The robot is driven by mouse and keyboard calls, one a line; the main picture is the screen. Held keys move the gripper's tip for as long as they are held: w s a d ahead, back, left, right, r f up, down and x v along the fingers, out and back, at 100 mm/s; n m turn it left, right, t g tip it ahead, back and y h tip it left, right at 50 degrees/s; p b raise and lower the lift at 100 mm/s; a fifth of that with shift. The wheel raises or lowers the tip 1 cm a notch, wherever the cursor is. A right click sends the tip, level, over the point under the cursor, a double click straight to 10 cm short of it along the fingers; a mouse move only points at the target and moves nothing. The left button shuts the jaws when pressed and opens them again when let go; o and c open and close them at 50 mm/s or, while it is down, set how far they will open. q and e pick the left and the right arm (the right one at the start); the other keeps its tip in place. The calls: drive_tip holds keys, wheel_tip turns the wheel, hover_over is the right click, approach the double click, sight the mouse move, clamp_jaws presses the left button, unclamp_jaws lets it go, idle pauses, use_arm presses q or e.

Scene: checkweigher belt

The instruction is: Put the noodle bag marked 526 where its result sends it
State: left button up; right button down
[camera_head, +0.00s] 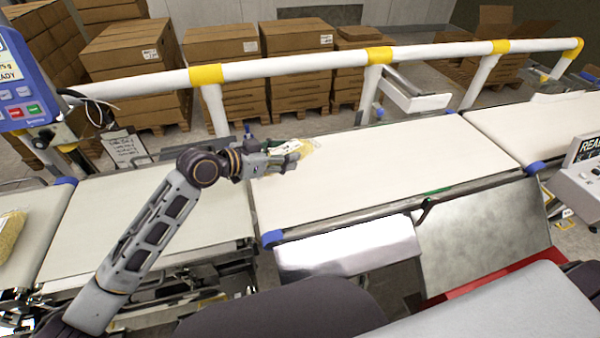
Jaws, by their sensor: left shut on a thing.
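My left gripper (291,157) reaches in from the left over the belt. It is shut on a small pale yellow, partly clear noodle bag (308,146), mostly hidden by the fingers. The bag is at the far left part of the middle belt (390,165); I cannot tell whether it touches the belt. Its marking is not readable. Another noodle bag (11,234), yellowish, lies on the belt section at the far left edge. My right gripper is not in view.
A blue display unit (20,85) reading READY stands at upper left, and another display (585,150) at right. A white rail with yellow bands (290,65) runs behind the belt. Stacked cartons (220,45) stand beyond it. The middle belt is otherwise clear. A metal chute (480,235) slopes down in front.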

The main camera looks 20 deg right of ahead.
use_arm(q)
hover_over(285, 187)
drive_tip(key=shift+f, duration=2.2)
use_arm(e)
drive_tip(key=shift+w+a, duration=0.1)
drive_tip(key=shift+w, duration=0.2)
use_arm(q)
drive_tip(key=shift+f, duration=2.45)
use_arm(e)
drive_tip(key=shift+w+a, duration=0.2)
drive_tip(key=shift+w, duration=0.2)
use_arm(q)
drive_tip(key=shift+f+b, duration=0.15)
drive_tip(key=shift+b, duration=0.2)
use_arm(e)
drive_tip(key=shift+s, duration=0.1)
use_arm(q)
drive_tip(key=o, duration=1.3)
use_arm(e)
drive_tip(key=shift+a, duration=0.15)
